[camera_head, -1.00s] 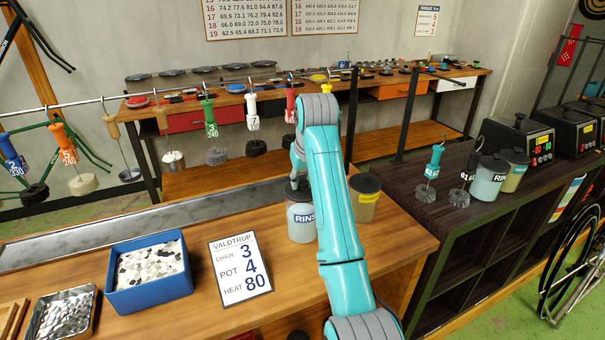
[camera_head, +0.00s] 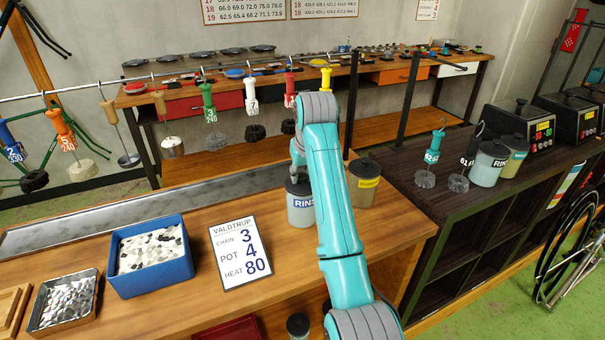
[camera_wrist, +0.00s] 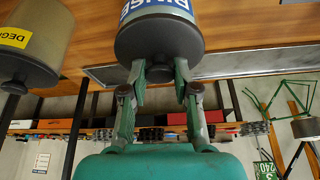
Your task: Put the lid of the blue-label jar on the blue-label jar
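The blue-label jar (camera_head: 301,213), marked RINSE, stands on the wooden bench. It also shows upside down at the top of the wrist view (camera_wrist: 156,18). Its dark round lid (camera_wrist: 133,43) lies over the jar mouth and looks level, with no clear gap between them. My gripper (camera_wrist: 160,72) comes from above, with one finger on each side of the lid's knob, close against it. The gripper looks shut on the knob. In the head view my turquoise arm hides part of the jar and most of the lid.
A yellow-label jar (camera_head: 362,188) with its lid on stands just right of the blue-label jar. A blue bin (camera_head: 150,278), a card (camera_head: 240,256) and a metal tray (camera_head: 62,303) are on the left. Tools hang from a rail behind. The bench front between card and arm is clear.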

